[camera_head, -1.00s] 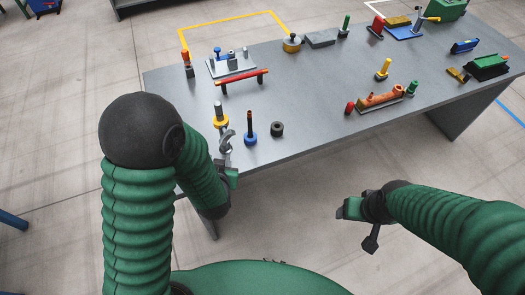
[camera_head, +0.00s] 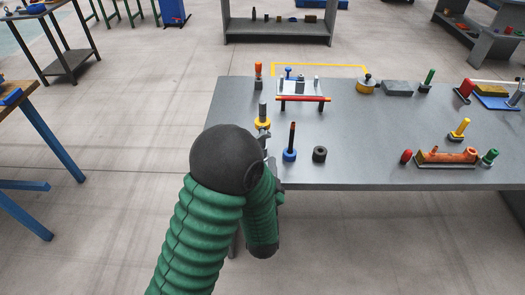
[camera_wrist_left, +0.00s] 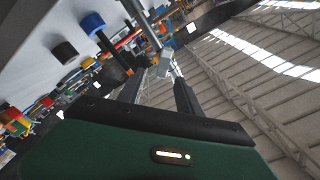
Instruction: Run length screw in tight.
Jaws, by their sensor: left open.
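I cannot tell for sure which part is the length screw. A grey-topped upright tool with a yellow collar (camera_head: 262,114) stands at the table's front left. My left gripper (camera_head: 266,142) is just in front of it at the table edge, partly hidden by my arm. In the left wrist view its two dark fingers (camera_wrist_left: 159,88) are apart. A small grey piece (camera_wrist_left: 162,62) shows beyond the gap, and I see no contact. A dark rod with a blue collar (camera_head: 290,146) stands just to the right. My right gripper is out of view.
A black ring (camera_head: 319,154) lies right of the blue-collared rod. An orange part on a tray (camera_head: 447,157) is at the right. The grey table (camera_head: 370,135) is clear in the middle.

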